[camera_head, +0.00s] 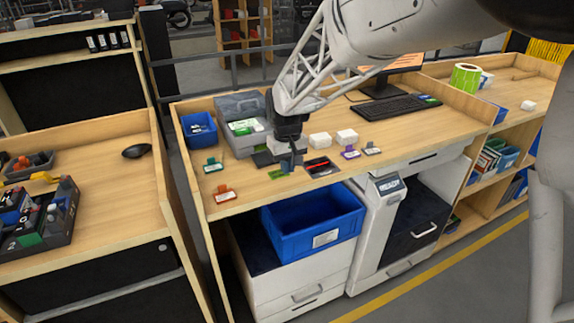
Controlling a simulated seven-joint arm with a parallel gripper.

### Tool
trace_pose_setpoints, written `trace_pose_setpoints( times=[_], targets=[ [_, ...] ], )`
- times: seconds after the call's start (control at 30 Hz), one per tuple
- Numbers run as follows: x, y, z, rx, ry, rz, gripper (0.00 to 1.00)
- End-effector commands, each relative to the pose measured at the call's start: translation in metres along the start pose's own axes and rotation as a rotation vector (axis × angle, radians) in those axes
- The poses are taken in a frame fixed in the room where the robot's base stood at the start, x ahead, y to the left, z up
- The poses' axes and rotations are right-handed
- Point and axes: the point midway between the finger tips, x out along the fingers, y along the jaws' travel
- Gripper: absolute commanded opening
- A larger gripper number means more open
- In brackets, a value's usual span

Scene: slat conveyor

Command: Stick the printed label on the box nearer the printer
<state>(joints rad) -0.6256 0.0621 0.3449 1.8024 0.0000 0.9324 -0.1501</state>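Two small white boxes (320,140) and (346,136) sit side by side on the wooden desk. A white machine with a small display (388,186), which looks like a printer, stands below the desk's right part. My gripper (289,165) points down low over the desk, left of the white boxes. Its fingers are small and dark against the things around it, so I cannot tell whether they are open or hold anything. I cannot make out a loose printed label. Small tagged items in green (213,165), orange (224,195) and purple (350,153) lie around the gripper.
A grey bin (240,140) and a blue bin (199,130) stand at the desk's back left. A red-and-black item (321,167) lies right of the gripper. A keyboard (395,106) and monitor are at the back right. A large blue crate (312,247) sits below.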

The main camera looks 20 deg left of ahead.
Motion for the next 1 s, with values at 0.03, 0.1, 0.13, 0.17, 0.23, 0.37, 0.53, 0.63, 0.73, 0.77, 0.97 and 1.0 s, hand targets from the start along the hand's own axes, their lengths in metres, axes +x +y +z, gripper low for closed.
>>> trace_pose_setpoints(
  times=[0.03,0.1,0.13,0.17,0.23,0.37,0.53,0.63,0.73,0.77,0.97,1.0],
  targets=[
    [0.0,0.0,0.0,0.0,0.0,0.0,0.0],
    [0.0,0.0,0.0,0.0,0.0,0.0,0.0],
    [0.0,0.0,0.0,0.0,0.0,0.0,0.0],
    [0.0,0.0,0.0,0.0,0.0,0.0,0.0],
    [0.0,0.0,0.0,0.0,0.0,0.0,0.0],
    [-0.001,0.003,-0.003,0.001,0.0,0.0,0.0],
    [-0.004,0.013,-0.015,0.006,0.0,0.0,0.0],
    [-0.007,0.025,-0.027,0.01,0.0,0.0,0.0],
    [-0.011,0.041,-0.042,0.017,0.001,0.0,0.0],
    [-0.012,0.046,-0.047,0.019,0.0,0.0,0.0],
    [-0.021,0.087,-0.082,0.033,0.0,0.0,0.0],
    [-0.024,0.096,-0.088,0.037,0.0,0.0,0.0]
  ],
)
